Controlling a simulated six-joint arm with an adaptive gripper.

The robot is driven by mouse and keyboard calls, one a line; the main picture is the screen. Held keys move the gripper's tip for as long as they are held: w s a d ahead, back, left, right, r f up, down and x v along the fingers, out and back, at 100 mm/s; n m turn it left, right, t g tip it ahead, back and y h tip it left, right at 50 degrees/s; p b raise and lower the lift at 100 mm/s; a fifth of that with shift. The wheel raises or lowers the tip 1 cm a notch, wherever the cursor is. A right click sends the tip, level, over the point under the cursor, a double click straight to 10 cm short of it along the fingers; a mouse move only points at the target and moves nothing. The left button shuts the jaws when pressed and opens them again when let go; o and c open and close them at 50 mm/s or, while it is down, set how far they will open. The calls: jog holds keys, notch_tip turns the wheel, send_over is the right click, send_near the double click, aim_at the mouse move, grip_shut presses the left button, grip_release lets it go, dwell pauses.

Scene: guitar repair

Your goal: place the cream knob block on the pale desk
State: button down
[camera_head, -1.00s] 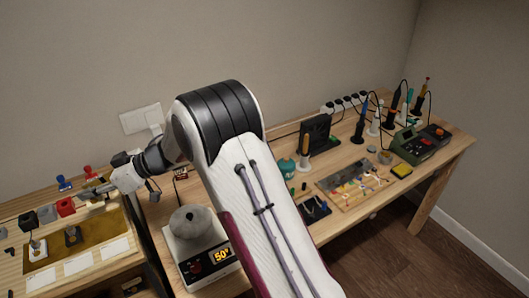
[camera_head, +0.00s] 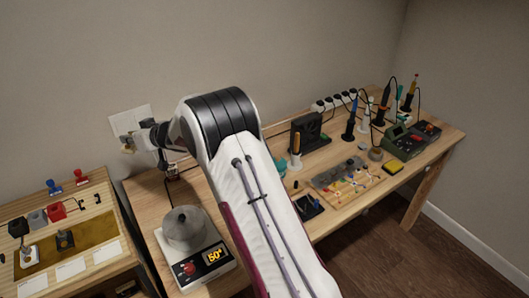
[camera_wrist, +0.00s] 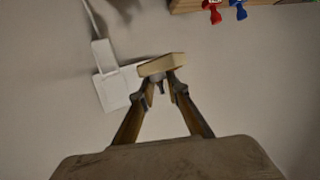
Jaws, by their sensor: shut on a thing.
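In the wrist view the cream block (camera_wrist: 162,65) is pinched between the two fingertips of my gripper (camera_wrist: 161,82). It is tilted, with the wall behind it. In the head view my gripper (camera_head: 126,142) is at the left end of my arm, raised before the wall plate, and the block is too small to make out clearly. Two wooden desks show: a left desk (camera_head: 98,187) and a longer right desk (camera_head: 150,205). Both are light wood, and I cannot tell which is the pale one. The block is clear of both.
The left desk holds a red block (camera_head: 57,210), stamps and a tan mat (camera_head: 88,232). On the right desk a grey pot (camera_head: 184,228) stands on a heater (camera_head: 209,264). Soldering tools crowd its far end. My arm hides part of this desk.

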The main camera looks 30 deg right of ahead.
jog(key=shift+w+d+f+m+h, duration=0.5)
jog(key=shift+w+d+m+h, duration=1.2)
jog(key=shift+d, duration=3.6)
jog(key=shift+w+d+f+m+h, duration=0.5)
jog(key=shift+d+m+h, duration=2.2)
jog(key=shift+d, duration=2.6)
jog(key=s+d+f+m+g+h, duration=0.1)
jog(key=s+d+f+m+h, duration=0.2)
jog(key=d, duration=0.4)
jog(key=s+d+f+m+g+h, duration=0.2)
jog(key=s+d+f+h, duration=0.2)
jog(key=d+f, duration=0.2)
jog(key=shift+d+m, duration=0.4)
jog(key=shift+d, duration=0.1)
jog(key=shift+s+f, duration=0.1)
jog(key=shift+f, duration=0.05)
jog(key=shift+f, duration=3)
jog(key=shift+f, duration=0.1)
